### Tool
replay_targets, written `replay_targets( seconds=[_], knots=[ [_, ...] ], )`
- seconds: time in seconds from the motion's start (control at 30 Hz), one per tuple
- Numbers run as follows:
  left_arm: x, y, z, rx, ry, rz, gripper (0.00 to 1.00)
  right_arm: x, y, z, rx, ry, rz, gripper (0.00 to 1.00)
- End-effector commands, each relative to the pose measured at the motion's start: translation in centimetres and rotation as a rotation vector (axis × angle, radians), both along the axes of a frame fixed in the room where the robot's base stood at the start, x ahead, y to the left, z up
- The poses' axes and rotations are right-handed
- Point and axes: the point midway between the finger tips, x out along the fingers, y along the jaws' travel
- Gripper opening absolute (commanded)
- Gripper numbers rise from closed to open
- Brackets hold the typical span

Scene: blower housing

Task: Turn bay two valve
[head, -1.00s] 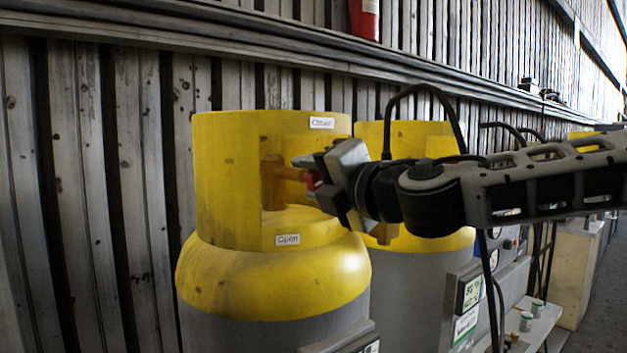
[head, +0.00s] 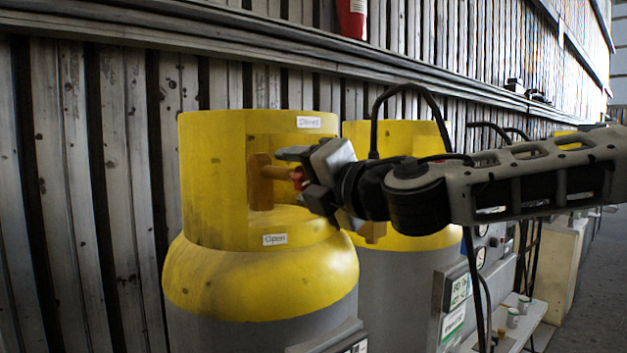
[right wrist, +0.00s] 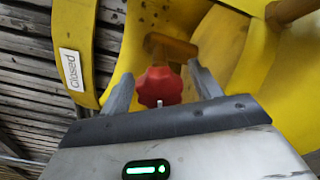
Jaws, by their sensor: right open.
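The nearer yellow-topped cylinder (head: 215,225) has a collar labelled "Closed" above its opening and "Open" below. Inside the opening is a brass valve (head: 262,180) with a red knob (head: 298,178). My right gripper (head: 290,172) is open at the knob, partly hiding it in the head view. In the right wrist view the red knob (right wrist: 160,86) lies between the two spread fingers of the gripper (right wrist: 162,82), with the brass stem (right wrist: 170,45) behind it. Whether a finger touches the knob I cannot tell. My left gripper is not in view.
A second yellow-topped cylinder (head: 400,262) stands behind my right arm, close to the right of the first. The collar's yellow wall surrounds the valve. A corrugated wall (head: 90,180) with a ledge runs behind. Black hoses and a low white shelf (head: 515,330) are at right.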

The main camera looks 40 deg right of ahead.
Motion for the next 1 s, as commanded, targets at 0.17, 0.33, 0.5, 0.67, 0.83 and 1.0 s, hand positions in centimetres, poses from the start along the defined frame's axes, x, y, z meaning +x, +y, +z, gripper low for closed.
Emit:
replay_targets(
  seconds=[0.17,0.33,0.5,0.67,0.83,1.0],
  knots=[
    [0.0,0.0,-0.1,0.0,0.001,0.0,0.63,-1.2,-0.1,0.1,0.0,-0.003,0.001,0.63],
    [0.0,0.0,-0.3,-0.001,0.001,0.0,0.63,-3.5,-0.2,0.2,-0.001,-0.006,0.001,0.63],
    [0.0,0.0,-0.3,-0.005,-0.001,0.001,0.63,-5.8,-0.4,0.1,-0.001,-0.006,0.0,0.63],
    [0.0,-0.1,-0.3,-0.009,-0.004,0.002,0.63,-8.0,-0.6,0.1,-0.002,-0.005,-0.001,0.63],
    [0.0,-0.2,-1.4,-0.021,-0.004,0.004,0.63,-10.6,-0.9,-0.2,-0.004,-0.007,-0.003,0.63],
    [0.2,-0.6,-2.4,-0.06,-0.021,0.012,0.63,-13.0,-1.1,-0.6,-0.007,-0.005,-0.006,0.63]
  ],
)
